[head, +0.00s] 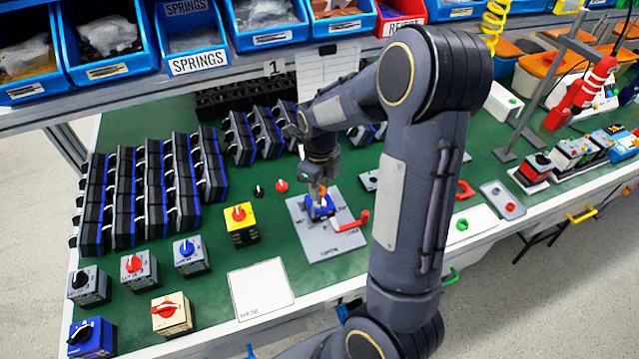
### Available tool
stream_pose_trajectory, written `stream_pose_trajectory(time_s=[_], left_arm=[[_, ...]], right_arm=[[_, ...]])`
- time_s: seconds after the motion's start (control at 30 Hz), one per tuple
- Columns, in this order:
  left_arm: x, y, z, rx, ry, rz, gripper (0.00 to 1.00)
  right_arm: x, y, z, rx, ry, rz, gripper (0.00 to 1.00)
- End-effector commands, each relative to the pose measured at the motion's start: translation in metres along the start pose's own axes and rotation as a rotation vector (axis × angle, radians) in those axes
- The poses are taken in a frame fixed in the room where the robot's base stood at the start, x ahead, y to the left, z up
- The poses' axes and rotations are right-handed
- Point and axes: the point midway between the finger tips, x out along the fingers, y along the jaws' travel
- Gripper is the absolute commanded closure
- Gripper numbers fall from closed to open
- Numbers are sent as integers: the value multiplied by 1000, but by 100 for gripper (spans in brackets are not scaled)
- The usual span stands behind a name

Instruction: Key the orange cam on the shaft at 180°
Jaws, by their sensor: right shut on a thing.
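My right gripper (319,186) comes down from above over a grey plate (337,244) near the middle of the green bench. It is shut on a small orange piece (325,191), which looks like the orange cam and is partly hidden by the fingers. A blue block (320,209) stands on the plate directly under the fingers. The cam is at or just above the block's top; I cannot tell whether it touches the shaft, and the shaft and the cam's angle are not readable. A red crank handle (352,222) lies at the plate's right. My left gripper is not in view.
A white card (261,289) lies front left of the plate. A yellow switch box with a red knob (241,223) stands left. Black and red knobs (281,185) lie behind. Several black modules (150,195) fill the left. Blue bins (193,38) line the back. My right arm covers the right-centre.

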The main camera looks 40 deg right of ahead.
Motion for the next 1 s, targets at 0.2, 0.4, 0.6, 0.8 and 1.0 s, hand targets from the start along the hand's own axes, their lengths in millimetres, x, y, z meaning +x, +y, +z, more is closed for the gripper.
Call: stream_pose_trajectory(time_s=[0.2, 0.4, 0.6, 0.8, 1.0], left_arm=[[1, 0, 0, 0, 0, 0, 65], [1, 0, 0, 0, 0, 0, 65], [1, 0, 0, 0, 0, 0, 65], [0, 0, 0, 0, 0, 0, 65], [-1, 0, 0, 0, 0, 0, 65]], right_arm=[[1, 0, 0, 0, 0, 0, 51], [1, 0, 0, 0, 0, 0, 45], [-5, 0, 0, 0, -2, -1, 45], [-38, 0, 1, 0, -5, -3, 45], [-67, 0, 1, -1, -3, -2, 45]])
